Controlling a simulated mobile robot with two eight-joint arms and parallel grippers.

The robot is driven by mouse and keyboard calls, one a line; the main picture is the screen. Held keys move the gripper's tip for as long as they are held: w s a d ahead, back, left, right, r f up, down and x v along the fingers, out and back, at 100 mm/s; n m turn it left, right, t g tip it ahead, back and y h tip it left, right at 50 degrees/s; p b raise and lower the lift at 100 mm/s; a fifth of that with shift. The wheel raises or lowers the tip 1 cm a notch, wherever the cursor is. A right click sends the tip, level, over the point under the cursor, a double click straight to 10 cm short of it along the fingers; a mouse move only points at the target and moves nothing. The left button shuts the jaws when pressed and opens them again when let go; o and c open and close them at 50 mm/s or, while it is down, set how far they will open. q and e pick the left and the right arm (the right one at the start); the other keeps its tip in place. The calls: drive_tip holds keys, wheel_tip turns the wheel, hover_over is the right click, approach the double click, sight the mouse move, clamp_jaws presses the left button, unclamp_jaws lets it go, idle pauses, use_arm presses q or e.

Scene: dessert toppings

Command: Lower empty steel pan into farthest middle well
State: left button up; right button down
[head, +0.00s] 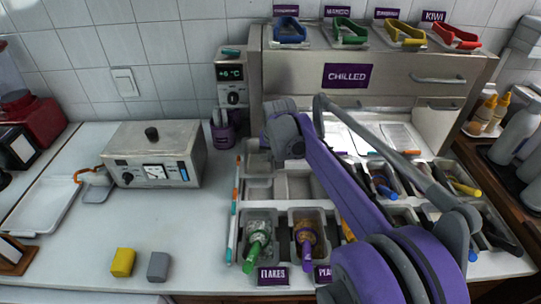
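My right arm comes in from the lower right and reaches over the topping counter. Its grey wrist end (285,136) is above the back left of the wells. The fingers are not clear there, so I cannot tell whether they are open or shut, or whether they hold a pan. A grey steel well or pan (299,187) shows empty behind the front containers, partly covered by my arm. Smaller empty steel compartments (258,188) lie left of it. The farthest middle well is mostly hidden behind my arm. My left gripper is not in view.
Front containers hold a green-handled tool (257,240) and a purple-handled tool (306,243). The steel CHILLED cabinet (300,75) stands behind the wells. A metal control box (155,154) stands left. A yellow block (123,262) and grey block (158,266) lie on the open counter.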

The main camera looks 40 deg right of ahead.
wheel_tip(320, 180, down, 6)
drive_tip(key=b, duration=0.4)
drive_tip(key=shift+f, duration=0.2)
idle(0.7)
drive_tip(key=shift+f+b, duration=0.7)
drive_tip(key=shift+f, duration=0.6)
idle(0.9)
drive_tip(key=shift+f, duration=0.8)
idle(0.3)
idle(0.6)
